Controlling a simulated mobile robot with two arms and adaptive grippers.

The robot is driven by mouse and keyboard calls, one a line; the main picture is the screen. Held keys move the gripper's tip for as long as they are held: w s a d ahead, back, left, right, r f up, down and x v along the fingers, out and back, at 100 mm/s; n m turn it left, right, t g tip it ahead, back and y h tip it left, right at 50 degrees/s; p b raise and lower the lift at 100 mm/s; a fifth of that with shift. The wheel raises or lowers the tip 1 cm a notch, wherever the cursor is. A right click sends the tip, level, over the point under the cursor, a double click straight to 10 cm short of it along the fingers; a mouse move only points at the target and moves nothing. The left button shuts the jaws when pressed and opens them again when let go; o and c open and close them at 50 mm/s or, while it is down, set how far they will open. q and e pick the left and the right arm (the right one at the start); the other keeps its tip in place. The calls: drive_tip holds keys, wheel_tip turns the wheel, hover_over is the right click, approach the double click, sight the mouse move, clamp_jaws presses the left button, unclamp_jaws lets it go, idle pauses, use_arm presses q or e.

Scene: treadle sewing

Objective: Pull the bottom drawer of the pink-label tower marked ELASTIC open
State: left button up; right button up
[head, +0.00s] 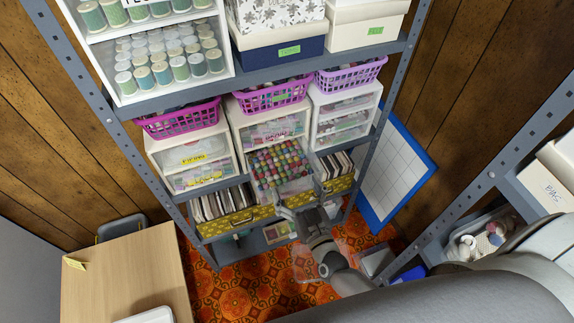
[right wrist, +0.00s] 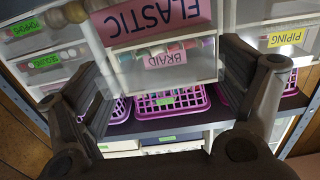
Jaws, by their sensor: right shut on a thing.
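The pink-label tower (head: 239,119) stands in the middle of the lower shelf, between two similar towers. Its bottom drawer (head: 253,180) is pulled out and shows many colourful balls inside. In the right wrist view, which looks upside down, the pink ELASTIC label (right wrist: 157,18) is on the drawer front between my fingers, and the BRAID drawer (right wrist: 165,70) beyond it is closed. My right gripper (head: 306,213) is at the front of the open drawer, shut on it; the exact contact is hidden. My left gripper is not in view.
Purple baskets (head: 272,96) sit on the towers. Yellow file boxes (head: 234,221) stand below, close to the open drawer and my gripper. Grey shelf posts (head: 368,167) flank the towers. A wooden table (head: 126,265) stands at left; orange patterned carpet (head: 240,290) is bare beside it.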

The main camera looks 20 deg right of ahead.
drive_tip(key=shift+s+p, duration=0.3)
drive_tip(key=shift+s, duration=2)
drive_tip(key=o, duration=1.2)
drive_tip(key=shift+c, duration=0.2)
drive_tip(key=s, duration=1.2)
drive_tip(key=shift+d, duration=0.25)
